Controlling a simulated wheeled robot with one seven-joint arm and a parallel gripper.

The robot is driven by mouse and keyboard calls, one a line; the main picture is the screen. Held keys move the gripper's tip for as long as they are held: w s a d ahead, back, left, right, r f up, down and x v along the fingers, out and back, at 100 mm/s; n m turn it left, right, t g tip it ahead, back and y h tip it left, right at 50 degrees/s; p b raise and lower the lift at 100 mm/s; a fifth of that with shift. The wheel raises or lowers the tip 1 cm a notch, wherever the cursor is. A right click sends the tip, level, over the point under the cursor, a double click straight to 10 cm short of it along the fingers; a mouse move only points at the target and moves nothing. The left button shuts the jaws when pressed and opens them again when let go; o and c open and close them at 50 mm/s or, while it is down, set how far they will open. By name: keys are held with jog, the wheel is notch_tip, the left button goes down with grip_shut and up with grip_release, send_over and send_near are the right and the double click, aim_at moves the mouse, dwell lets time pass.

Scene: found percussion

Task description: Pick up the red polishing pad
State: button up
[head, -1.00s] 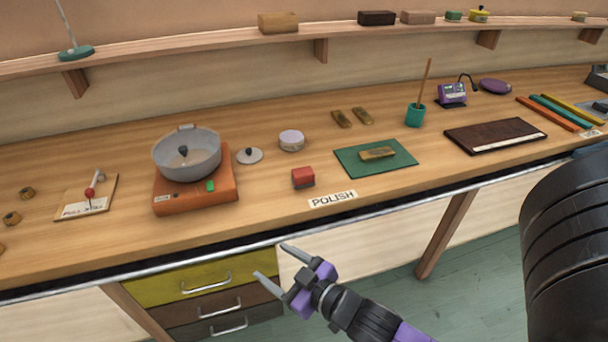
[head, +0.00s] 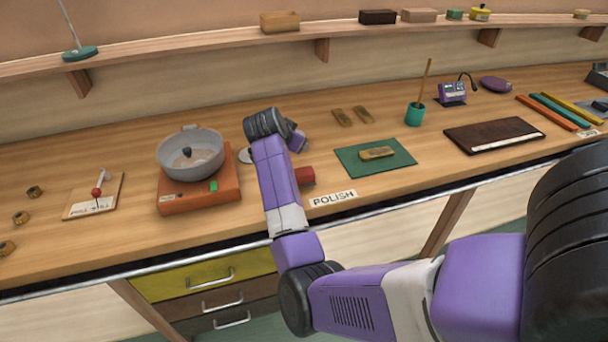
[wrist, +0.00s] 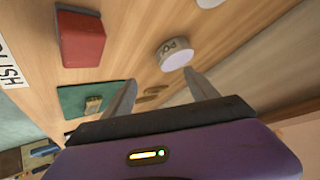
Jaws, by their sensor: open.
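The red polishing pad (head: 306,176) is a small red block with a dark underside. It lies on the wooden bench just behind the POLISH label, and my arm covers its left side in the head view. It also shows whole at the upper left of the wrist view (wrist: 82,38). My gripper (wrist: 160,92) is open and empty, its two fingers apart. It is above the bench behind the pad, and the pad lies outside the finger gap. In the head view the fingertips are hidden behind my wrist.
A round white tin (wrist: 172,55) stands near the fingers. A green mat (head: 345,164) with a brass-coloured block (head: 377,153) lies right of the pad. A grey pot (head: 190,152) sits on an orange burner (head: 200,197) to the left. A shelf (head: 350,29) runs along the back.

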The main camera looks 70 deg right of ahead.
aim_at(304, 171)
jog(key=m+g+y, duration=0.1)
jog(key=s+a+m+g+y, duration=0.1)
jog(key=s+a+m+y, duration=0.1)
jog(key=m, duration=0.1)
jog(key=shift+s+a+f+g+y, duration=0.1)
jog(key=shift+a+f+g+y, duration=0.2)
jog(key=shift+g, duration=0.1)
jog(key=a+m+y, duration=0.1)
jog(key=s+a+m+g+y, duration=0.1)
jog(key=a+r+m, duration=0.1)
jog(key=a, duration=0.1)
jog(key=shift+s+g+y, duration=0.25)
jog(key=shift+g+y, duration=0.15)
jog(key=shift+s+a+m, duration=0.15)
jog(key=shift+a+m, duration=0.05)
jog(key=shift+m, duration=0.1)
jog(key=shift+y, duration=0.3)
jog(key=shift+p+x, duration=1.25)
jog(key=shift+x, duration=2.55)
grip_shut()
jog(key=shift+r, duration=0.15)
notch_tip(304, 171, up, 20)
jog(key=b, duration=0.2)
